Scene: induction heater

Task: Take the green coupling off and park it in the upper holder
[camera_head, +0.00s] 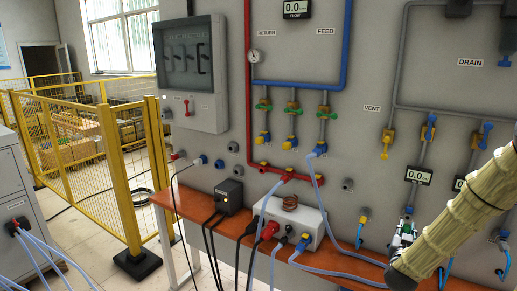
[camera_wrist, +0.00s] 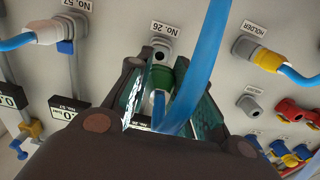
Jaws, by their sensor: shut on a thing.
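My gripper (camera_wrist: 160,92) is shut on the green coupling (camera_wrist: 160,77), with one dark finger on each side. The coupling sits directly below the grey port labelled No. 26 (camera_wrist: 161,47) and appears to touch it; whether it is locked on cannot be told. A blue hose (camera_wrist: 208,50) passes in front of it and hides part of the grip. In the wrist view, a fitting labelled HOLDER (camera_wrist: 246,46) at the upper right carries a yellow coupling (camera_wrist: 268,61) with a blue hose. In the head view my gripper (camera_head: 403,236) is at the lower right, small and partly hidden by my arm.
A bare grey stub (camera_wrist: 251,106) sits below the yellow coupling in the wrist view. Port No. 57 (camera_wrist: 72,27) at left holds a white coupling with a blue hose. Red valves (camera_wrist: 297,110) stand at right. The orange bench (camera_head: 340,262) carries a white box (camera_head: 290,222) and hoses.

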